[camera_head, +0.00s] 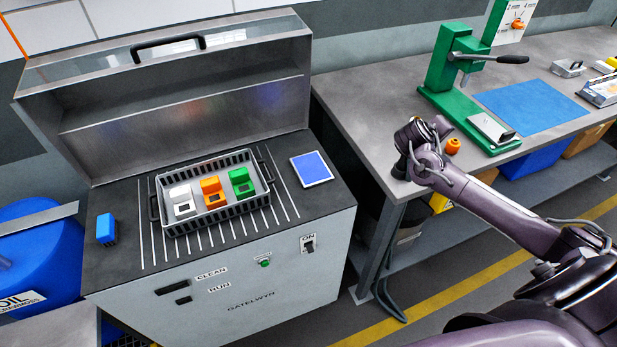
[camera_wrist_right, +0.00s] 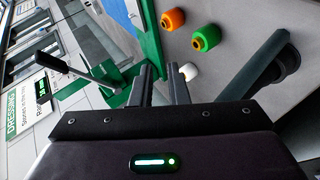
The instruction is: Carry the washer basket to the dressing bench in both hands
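The washer basket (camera_head: 210,210) is a grey slotted basket with a dark handle at each end. It sits level on the ribbed deck of the washer, under the raised lid. A white, an orange and a green block stand in it. The dressing bench (camera_head: 375,100) is the grey-topped bench to the right. My right gripper (camera_wrist_right: 161,74) shows a gap between its two fingers with nothing held. In the head view my right arm reaches to the bench's front edge, well right of the basket. My left gripper is not in view.
A blue block (camera_head: 106,229) and a blue-faced panel (camera_head: 311,168) flank the basket on the washer. The bench carries a green lever press (camera_head: 445,75), a blue mat (camera_head: 532,105) and an orange knob-like piece (camera_head: 452,146). A blue drum (camera_head: 40,255) stands left.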

